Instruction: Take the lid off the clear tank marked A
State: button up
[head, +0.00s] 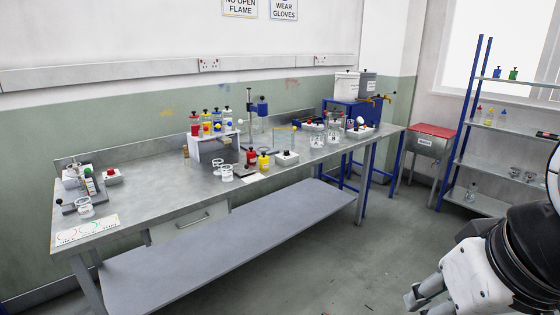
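Clear vessels stand at the right part of the long metal bench, one (317,137) in front and another (334,131) close behind it. Their markings are too small to read, so I cannot tell which is the tank marked A or whether a lid is on it. My gripper (418,305) is at the bottom right, over the floor and well away from the bench. Its fingers look spread apart with nothing seen between them, though the lower one is partly cut off by the picture edge.
The bench (140,195) also carries bottles, small jars and switch boxes, with bare metal at its left middle. White (346,84) and grey (368,86) containers sit on a blue stand behind. A red-topped cabinet (432,131) and shelves (500,125) stand right. Floor before the bench is open.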

aim_at(317, 125)
jog(key=i, duration=0.65)
jog(key=i+z, duration=0.15)
jog(key=i, duration=0.5)
jog(key=i+j, duration=0.2)
jog(key=i, duration=0.45)
jog(key=i+l+u, duration=0.3)
jog(key=i+l, duration=0.2)
jog(key=i, duration=0.25)
jog(key=i+l+u, duration=0.25)
jog(key=i+l, duration=0.45)
jog(key=i+l+u, duration=0.3)
jog(key=i+l, duration=0.35)
jog(key=l, duration=0.2)
